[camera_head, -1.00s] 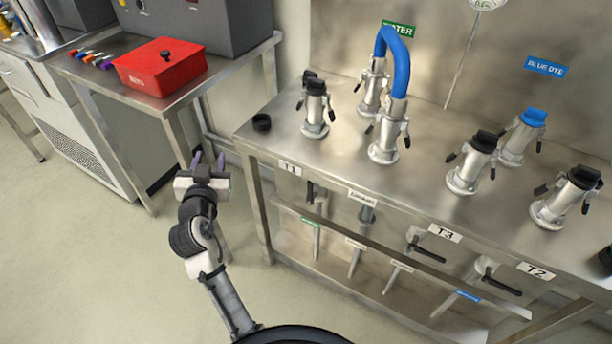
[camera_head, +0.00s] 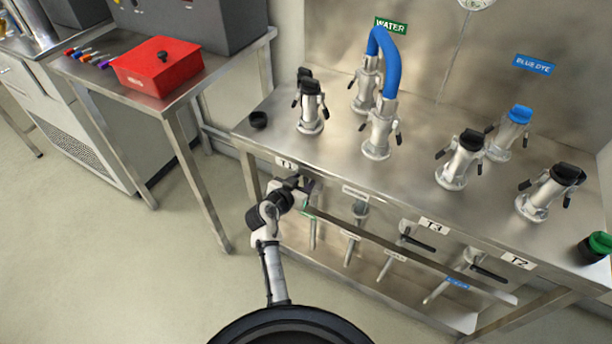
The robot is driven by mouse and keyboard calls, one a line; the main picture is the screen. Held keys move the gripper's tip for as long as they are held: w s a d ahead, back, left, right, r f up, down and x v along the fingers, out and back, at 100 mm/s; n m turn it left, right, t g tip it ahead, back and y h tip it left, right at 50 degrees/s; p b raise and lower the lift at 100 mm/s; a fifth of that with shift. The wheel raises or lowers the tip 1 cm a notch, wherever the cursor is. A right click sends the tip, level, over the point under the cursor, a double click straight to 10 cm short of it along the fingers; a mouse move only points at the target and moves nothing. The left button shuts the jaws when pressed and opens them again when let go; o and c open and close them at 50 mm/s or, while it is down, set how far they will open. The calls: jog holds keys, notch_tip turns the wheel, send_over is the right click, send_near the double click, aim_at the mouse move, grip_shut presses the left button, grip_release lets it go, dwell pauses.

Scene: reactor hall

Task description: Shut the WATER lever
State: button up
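The green WATER sign (camera_head: 391,26) is on the back wall above the bench (camera_head: 330,165). Under the bench front, the leftmost pipe (camera_head: 313,236) carries a small green label, mostly covered now. Its black-handled lever is largely hidden behind my gripper (camera_head: 306,185). My gripper is at the bench's left front, just under the T1 plate (camera_head: 287,163), close to or touching that lever. The fingers are dark and small against it, so I cannot tell their opening or contact.
Other lever valves (camera_head: 416,236) with black handles line the bench front to the right. A blue hose (camera_head: 392,68) joins two couplings on top. A side table (camera_head: 185,97) with a red box (camera_head: 158,66) stands left. The floor between is clear.

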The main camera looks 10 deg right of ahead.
jog(key=shift+x, duration=1.45)
grip_shut()
